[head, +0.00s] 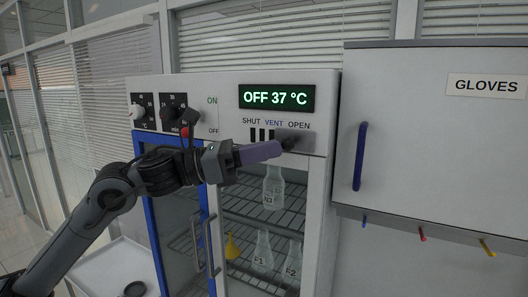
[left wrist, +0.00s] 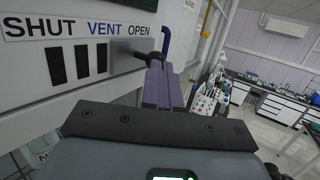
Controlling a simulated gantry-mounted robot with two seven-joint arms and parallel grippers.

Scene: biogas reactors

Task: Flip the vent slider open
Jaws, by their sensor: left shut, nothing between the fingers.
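The vent slider (head: 296,139) is a grey plate with a dark knob on the incubator's front panel, under the SHUT, VENT, OPEN label. It sits at the right, under OPEN, and dark vent slots show uncovered to its left. The slider (left wrist: 124,58) and its knob also show in the left wrist view. My left gripper (head: 278,148) has purple fingers, shut and empty, with their tips right beside the knob. In the left wrist view the fingertips (left wrist: 157,66) lie just below and right of the knob; I cannot tell whether they touch it. My right gripper is out of view.
The display (head: 277,97) reads OFF 37 °C. Dials (head: 172,112) and an ON/OFF switch area are at the panel's left. A GLOVES cabinet (head: 435,130) with a blue handle stands close on the right.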

